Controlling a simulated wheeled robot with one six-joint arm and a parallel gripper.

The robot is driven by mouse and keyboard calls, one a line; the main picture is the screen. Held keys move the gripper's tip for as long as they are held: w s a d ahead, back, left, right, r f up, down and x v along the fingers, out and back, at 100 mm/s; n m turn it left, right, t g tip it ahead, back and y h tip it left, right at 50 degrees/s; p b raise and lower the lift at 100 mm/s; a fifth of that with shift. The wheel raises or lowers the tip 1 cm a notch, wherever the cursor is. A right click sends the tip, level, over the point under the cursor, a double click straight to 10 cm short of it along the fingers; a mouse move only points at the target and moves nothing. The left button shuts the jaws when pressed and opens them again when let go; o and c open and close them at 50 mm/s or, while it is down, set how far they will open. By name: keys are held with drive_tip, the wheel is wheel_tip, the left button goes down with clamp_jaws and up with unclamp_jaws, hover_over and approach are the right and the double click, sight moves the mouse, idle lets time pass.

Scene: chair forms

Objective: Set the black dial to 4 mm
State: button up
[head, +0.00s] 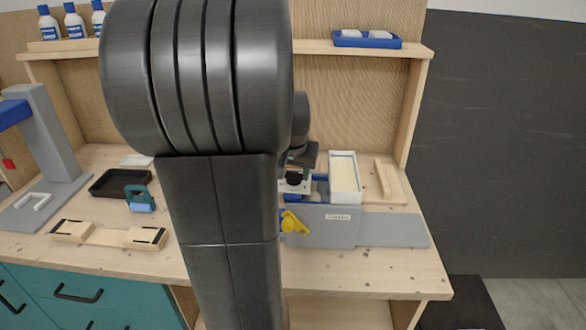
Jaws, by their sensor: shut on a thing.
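The black dial (294,179) shows as a small dark round shape with a pale plate around it, on top of the grey machine (325,230) just right of my arm. My gripper (299,165) is above and against the dial, shut on it. My arm hides most of the gripper and the left part of the machine. The dial's scale and its setting are too small to read. A yellow lever (293,222) sits on the machine's front, below the dial.
A white open box (344,157) stands right of the dial. A wooden block (384,178) lies farther right. A black tray (121,183), a teal-and-blue clamp-like tool (140,198) and a wooden jig (108,235) lie on the left of the bench. A grey stand (48,135) is far left.

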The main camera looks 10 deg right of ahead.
drive_tip(key=n, duration=0.1)
drive_tip(key=n+y, duration=0.1)
drive_tip(key=n, duration=0.1)
drive_tip(key=n+y, duration=0.1)
drive_tip(key=shift+d+n+t, duration=0.3)
drive_tip(key=n+y+b, duration=0.2)
drive_tip(key=n, duration=0.2)
drive_tip(key=shift+d+f+n, duration=0.1)
drive_tip(key=shift+d+n, duration=0.05)
drive_tip(key=shift+n, duration=0.15)
drive_tip(key=n+g+y, duration=0.1)
drive_tip(key=n, duration=0.1)
drive_tip(key=n+b, duration=0.1)
drive_tip(key=n, duration=0.2)
drive_tip(key=shift+w+d+g+y, duration=0.2)
drive_tip(key=shift+g+y, duration=0.2)
drive_tip(key=n, duration=0.2)
drive_tip(key=n+g+y, duration=0.1)
drive_tip(key=n, duration=0.2)
drive_tip(key=shift+w+g, duration=0.15)
drive_tip(key=shift+g, duration=0.15)
drive_tip(key=shift+n, duration=0.3)
drive_tip(key=o, duration=1)
drive_tip(key=shift+d, duration=0.1)
drive_tip(key=v, duration=1.4)
drive_tip(key=shift+w, duration=0.1)
